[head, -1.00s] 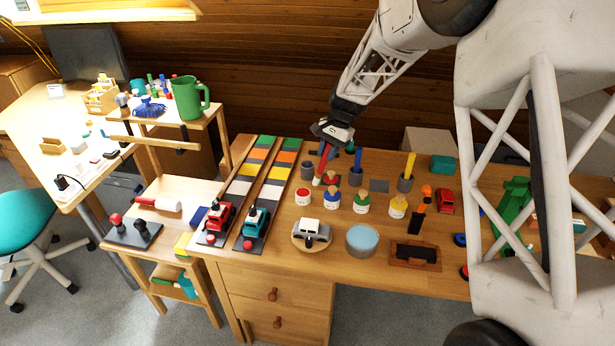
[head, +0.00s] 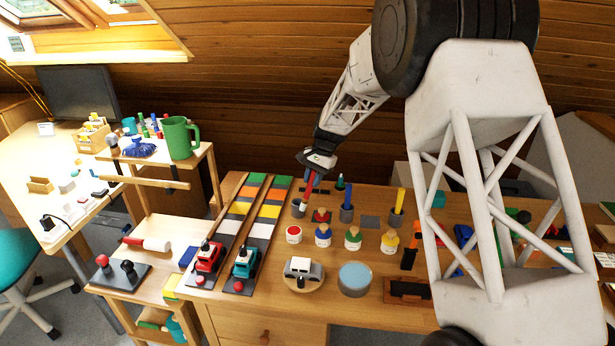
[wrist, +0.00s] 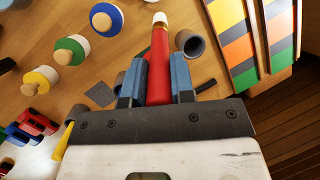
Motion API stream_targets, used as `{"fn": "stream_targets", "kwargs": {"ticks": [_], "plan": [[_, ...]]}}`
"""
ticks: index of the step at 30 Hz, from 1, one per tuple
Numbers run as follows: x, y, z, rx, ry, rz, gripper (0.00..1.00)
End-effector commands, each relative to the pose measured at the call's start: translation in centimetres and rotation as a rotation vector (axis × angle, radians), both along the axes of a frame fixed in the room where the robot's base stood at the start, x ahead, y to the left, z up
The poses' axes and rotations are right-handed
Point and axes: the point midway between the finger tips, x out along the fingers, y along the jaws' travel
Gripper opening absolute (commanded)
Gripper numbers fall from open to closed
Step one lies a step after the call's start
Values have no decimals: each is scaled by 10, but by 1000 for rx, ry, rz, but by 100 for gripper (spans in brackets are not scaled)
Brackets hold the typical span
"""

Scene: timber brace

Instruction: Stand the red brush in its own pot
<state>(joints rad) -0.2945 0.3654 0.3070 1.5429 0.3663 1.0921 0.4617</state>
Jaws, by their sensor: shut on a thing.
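The red brush (head: 308,191) is held by my gripper (head: 312,176), tilted with its lower end pointing down and slightly left. In the wrist view the red handle (wrist: 158,70) lies between the two blue fingers of my gripper (wrist: 157,88), and its pale tip points away from me. An empty grey pot (head: 298,209) stands at the left of the pot row. In the wrist view this pot (wrist: 191,44) is just right of the brush, its opening visible. The brush is outside it. Whether the two touch cannot be told.
A grey pot (head: 346,214) with a blue brush and a grey pot (head: 396,216) with a yellow brush stand to the right. Several colour-topped jars (head: 323,236) stand in front. Striped tracks (head: 262,228) lie to the left. A dark square (head: 370,222) lies between the filled pots.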

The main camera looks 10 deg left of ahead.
Motion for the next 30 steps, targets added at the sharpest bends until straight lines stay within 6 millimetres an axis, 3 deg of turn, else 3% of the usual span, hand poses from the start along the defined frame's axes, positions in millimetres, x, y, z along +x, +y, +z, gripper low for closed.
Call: {"fn": "stream_targets", "kwargs": {"ticks": [18,30], "plan": [[70,26,-7,0,0,0,0],[84,31,-8,0,-1,0,0]]}}
